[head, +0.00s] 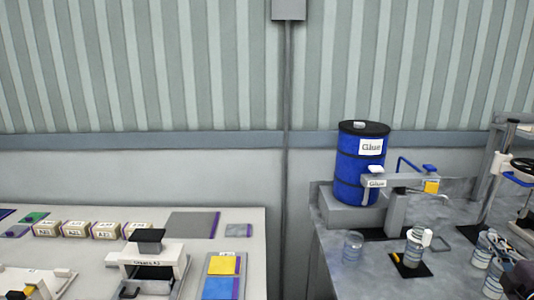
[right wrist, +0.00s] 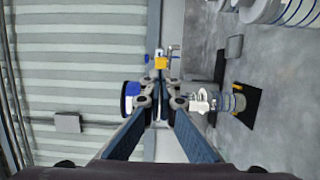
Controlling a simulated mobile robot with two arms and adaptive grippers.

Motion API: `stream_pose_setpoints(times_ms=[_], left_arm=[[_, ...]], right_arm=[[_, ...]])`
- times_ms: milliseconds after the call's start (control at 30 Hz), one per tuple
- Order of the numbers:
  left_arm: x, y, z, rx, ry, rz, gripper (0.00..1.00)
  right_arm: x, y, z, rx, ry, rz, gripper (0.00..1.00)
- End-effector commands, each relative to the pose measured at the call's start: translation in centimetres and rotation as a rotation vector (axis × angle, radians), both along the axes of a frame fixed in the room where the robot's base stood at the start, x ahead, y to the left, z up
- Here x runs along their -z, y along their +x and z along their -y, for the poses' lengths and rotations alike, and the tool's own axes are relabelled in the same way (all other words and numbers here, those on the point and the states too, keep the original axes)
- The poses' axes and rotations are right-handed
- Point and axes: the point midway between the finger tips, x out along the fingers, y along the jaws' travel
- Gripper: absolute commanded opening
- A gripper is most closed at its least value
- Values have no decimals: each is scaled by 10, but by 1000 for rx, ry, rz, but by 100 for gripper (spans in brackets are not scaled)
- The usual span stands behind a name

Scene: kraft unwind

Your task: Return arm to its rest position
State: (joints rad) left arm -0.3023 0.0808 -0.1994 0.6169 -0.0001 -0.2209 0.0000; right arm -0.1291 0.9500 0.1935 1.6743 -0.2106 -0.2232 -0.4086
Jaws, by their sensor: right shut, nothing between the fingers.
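My right gripper (right wrist: 161,102) shows in the right wrist view with its two fingers brought together and nothing between them. It points toward the glue station and is apart from any object. In the head view a dark shape at the lower right edge may be part of my right arm, but I cannot make out the fingertips there. My left gripper does not show in either view.
A blue glue drum (head: 360,165) stands behind a dispenser (head: 397,183) on the grey right table (head: 350,278). Jars (head: 414,246) stand on that table. The left table (head: 255,230) holds small labelled boxes (head: 75,229), a white device (head: 148,258) and colored pads (head: 223,265). A gap separates the tables.

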Motion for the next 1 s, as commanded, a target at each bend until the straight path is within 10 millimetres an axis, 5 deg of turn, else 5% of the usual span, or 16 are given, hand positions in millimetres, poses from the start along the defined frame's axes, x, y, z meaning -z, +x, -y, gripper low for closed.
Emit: stream_pose_setpoints(times_ms=[367,567,767,900,1000], left_arm=[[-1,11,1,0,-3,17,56],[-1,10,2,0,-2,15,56],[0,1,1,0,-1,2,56],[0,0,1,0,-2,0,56],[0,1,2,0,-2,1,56]], right_arm=[[73,-21,-37,66,193,-91,0],[130,-48,-74,129,358,-177,0],[206,-104,-141,242,614,-327,0],[254,-168,-210,359,839,-478,0],[272,-210,-252,436,966,-573,0]])
